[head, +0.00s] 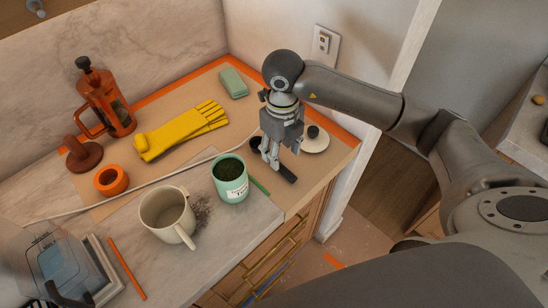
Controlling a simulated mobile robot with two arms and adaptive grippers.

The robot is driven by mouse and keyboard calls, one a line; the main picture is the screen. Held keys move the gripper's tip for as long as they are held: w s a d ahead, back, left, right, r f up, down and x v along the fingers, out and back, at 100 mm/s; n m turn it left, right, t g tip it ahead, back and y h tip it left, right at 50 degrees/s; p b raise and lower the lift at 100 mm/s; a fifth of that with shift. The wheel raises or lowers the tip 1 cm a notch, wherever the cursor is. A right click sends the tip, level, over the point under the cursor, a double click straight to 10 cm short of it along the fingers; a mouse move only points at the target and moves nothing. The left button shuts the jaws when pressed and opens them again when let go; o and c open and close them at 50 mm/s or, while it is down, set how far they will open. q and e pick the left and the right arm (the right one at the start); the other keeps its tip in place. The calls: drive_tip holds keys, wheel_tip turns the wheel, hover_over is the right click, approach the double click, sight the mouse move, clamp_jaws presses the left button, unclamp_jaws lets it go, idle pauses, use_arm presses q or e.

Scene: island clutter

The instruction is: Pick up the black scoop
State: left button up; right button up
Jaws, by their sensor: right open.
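The black scoop (287,176) lies on the tan counter near its right front edge. Its dark round end shows to the left of my right gripper and its dark flat end sticks out below and to the right. The middle is hidden behind the fingers. My right gripper (270,160) points down over the scoop with its fingers apart, close to it. I cannot tell whether the fingers touch it. I cannot make out my left gripper.
A green tin (231,188) and a cream mug (168,212) stand left of the gripper. A white lid with a black knob (315,140) is close on its right. Yellow gloves (182,132), a green sponge (233,83) and an orange French press (107,105) are farther back.

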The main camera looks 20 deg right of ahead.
sight(282, 166)
drive_tip(key=shift+s+f, duration=0.15)
drive_tip(key=shift+f, duration=0.75)
drive_tip(key=shift+f+p, duration=0.3)
drive_tip(key=f, duration=0.1)
drive_tip(key=f+p, duration=0.2)
drive_tip(key=f, duration=0.1)
drive_tip(key=shift+w+d+f, duration=0.1)
drive_tip(key=shift+w+d, duration=0.2)
drive_tip(key=shift+f, duration=0.5)
use_arm(q)
drive_tip(key=r, duration=0.1)
drive_tip(key=s+r, duration=0.1)
drive_tip(key=r, duration=0.1)
drive_tip(key=shift+r, duration=0.15)
use_arm(e)
drive_tip(key=c, duration=1)
drive_tip(key=shift+r, duration=0.1)
drive_tip(key=shift+c, duration=0.2)
